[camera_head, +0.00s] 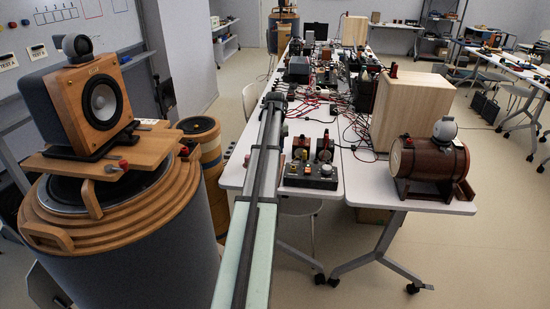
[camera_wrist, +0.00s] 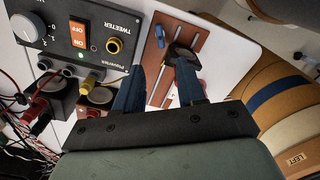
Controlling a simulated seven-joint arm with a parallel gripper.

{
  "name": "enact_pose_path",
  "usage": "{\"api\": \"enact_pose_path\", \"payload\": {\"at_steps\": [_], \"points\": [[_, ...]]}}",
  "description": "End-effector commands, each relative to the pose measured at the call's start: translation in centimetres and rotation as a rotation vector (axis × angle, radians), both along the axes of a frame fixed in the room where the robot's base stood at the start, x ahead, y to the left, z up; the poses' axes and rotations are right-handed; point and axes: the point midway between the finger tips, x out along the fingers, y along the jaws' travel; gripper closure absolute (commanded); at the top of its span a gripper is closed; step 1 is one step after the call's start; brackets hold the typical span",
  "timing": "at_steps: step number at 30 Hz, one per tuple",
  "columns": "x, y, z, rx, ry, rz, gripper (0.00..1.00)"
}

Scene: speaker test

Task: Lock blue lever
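My gripper (camera_wrist: 159,70) shows in the wrist view with its two dark blue fingers apart and nothing seen held between them. Beyond the fingertips lies a reddish-brown board (camera_wrist: 166,55) with metal rails. A small blue piece (camera_wrist: 160,36), possibly the blue lever, sits on the board's left side, above the gap between the fingers in the picture. A dark block (camera_wrist: 184,55) stands on the board by the right fingertip; I cannot tell whether they touch. In the head view my arm reaches along the table, and the fingers and blue piece cannot be made out.
A black tweeter control box (camera_wrist: 85,38) with an orange switch is left of the fingers, with terminals and cables nearby. The white table (camera_head: 233,175) carries dense equipment. A wooden speaker (camera_head: 92,100) stands left, a barrel-shaped speaker (camera_head: 430,163) right.

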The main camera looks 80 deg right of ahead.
Motion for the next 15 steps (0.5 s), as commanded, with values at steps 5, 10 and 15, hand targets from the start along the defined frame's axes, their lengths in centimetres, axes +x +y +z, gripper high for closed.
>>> {"api": "enact_pose_path", "payload": {"at_steps": [5,10,15], "points": [[0.00,-0.01,1.13,-0.001,0.000,0.000,0.61],[0.00,0.01,1.28,0.000,0.000,0.000,0.61],[-0.01,0.03,1.25,0.000,0.000,0.000,0.64]]}}
